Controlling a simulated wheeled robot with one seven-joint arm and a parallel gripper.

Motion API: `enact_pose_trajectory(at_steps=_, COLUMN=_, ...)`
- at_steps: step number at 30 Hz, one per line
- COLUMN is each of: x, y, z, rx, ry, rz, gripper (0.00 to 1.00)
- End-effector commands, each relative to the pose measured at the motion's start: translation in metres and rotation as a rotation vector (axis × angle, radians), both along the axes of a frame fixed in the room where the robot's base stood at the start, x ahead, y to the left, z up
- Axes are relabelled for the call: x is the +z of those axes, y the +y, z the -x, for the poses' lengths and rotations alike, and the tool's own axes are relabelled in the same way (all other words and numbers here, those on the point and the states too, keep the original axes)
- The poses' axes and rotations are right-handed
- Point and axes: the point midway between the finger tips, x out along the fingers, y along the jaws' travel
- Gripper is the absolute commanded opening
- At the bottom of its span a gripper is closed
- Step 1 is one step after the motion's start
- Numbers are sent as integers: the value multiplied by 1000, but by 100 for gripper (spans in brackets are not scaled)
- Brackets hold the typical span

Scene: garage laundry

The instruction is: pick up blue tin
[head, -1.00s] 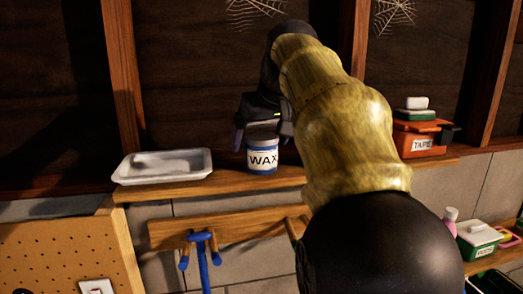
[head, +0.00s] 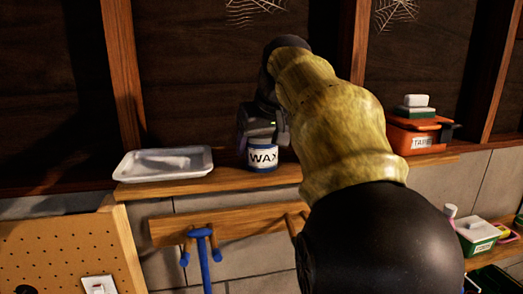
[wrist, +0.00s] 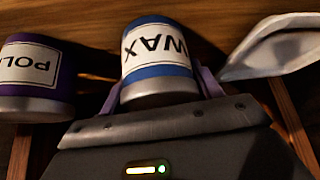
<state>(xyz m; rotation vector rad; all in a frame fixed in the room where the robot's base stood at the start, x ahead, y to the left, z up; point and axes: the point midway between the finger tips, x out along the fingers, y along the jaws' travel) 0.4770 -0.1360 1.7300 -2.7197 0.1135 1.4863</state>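The blue tin (head: 262,157) is a short white can with blue bands and a WAX label. It stands upright on the wooden shelf. My gripper (head: 264,137) is over its top, pointing down. In the wrist view the tin (wrist: 158,65) lies between the two purple fingers, one on each side. The fingers look spread, with slight gaps beside the tin; firm contact does not show. The tin's top is hidden by my gripper in the head view.
A white tray (head: 163,163) sits left of the tin on the shelf (head: 215,184). A dark tin labelled POL (wrist: 36,75) stands close by in the wrist view, hidden in the head view. An orange TAPE box (head: 418,138) is at the right.

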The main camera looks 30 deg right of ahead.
Motion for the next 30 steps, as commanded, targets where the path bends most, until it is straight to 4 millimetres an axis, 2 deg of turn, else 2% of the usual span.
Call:
enact_pose_trajectory(at_steps=1, x=0, y=0, z=0, rx=0, ry=0, rz=0, gripper=42)
enact_pose_trajectory(at_steps=2, x=0, y=0, z=0, rx=0, ry=0, rz=0, gripper=37)
enact_pose_trajectory(at_steps=3, x=1, y=0, z=0, rx=0, ry=-2, rz=0, gripper=35)
enact_pose_trajectory(at_steps=11, x=2, y=0, z=0, rx=0, ry=-2, rz=0, gripper=35)
enact_pose_trajectory(at_steps=17, x=11, y=-1, z=-1, rx=-1, ry=-4, rz=1, gripper=35)
enact_pose_trajectory(at_steps=21, x=25, y=-1, z=-1, rx=-2, ry=-4, rz=3, gripper=35)
enact_pose_trajectory(at_steps=30, x=70, y=-1, z=-1, rx=-2, ry=-4, rz=2, gripper=35)
